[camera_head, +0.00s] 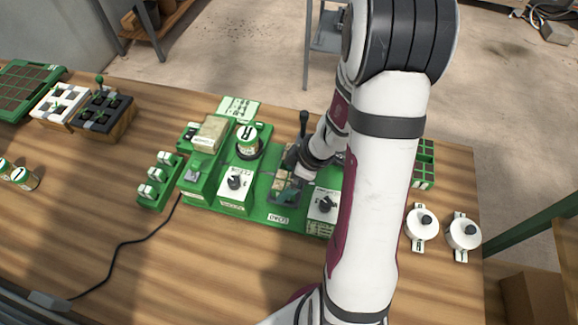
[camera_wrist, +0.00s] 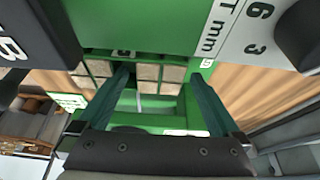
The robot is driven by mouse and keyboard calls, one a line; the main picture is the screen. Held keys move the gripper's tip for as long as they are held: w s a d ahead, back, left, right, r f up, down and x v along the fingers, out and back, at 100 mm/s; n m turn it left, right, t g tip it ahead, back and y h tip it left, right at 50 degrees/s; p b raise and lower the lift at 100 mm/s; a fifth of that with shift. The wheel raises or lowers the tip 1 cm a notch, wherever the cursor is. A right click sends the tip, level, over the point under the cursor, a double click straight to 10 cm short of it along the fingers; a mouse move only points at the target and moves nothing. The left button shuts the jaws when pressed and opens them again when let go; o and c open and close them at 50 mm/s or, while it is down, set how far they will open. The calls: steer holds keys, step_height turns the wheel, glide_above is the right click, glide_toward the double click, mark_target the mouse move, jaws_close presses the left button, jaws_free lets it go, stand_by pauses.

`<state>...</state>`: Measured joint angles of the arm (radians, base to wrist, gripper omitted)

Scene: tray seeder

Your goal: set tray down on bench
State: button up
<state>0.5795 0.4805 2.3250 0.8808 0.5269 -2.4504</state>
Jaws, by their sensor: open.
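My gripper (camera_head: 286,192) is over the middle of the green seeder machine. In the wrist view its two dark green fingers (camera_wrist: 160,76) are spread apart. A green tray with tan, soil-filled cells (camera_wrist: 140,92) lies beyond and between the fingers. I see no grip on it, and whether a finger touches it I cannot tell. In the head view the tray (camera_head: 285,155) is mostly hidden by my gripper and arm. The wooden bench (camera_head: 90,220) carries the machine.
The seeder base (camera_head: 255,208) has boxes with black knobs (camera_head: 235,182) beside my gripper. A soil-filled green tray (camera_head: 22,88) lies far left, a green celled tray (camera_head: 424,150) at right. White knobbed pots (camera_head: 422,230) stand at right. The front-left bench is mostly clear, crossed by a cable (camera_head: 118,250).

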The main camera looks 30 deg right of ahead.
jaws_close()
stand_by(0.4)
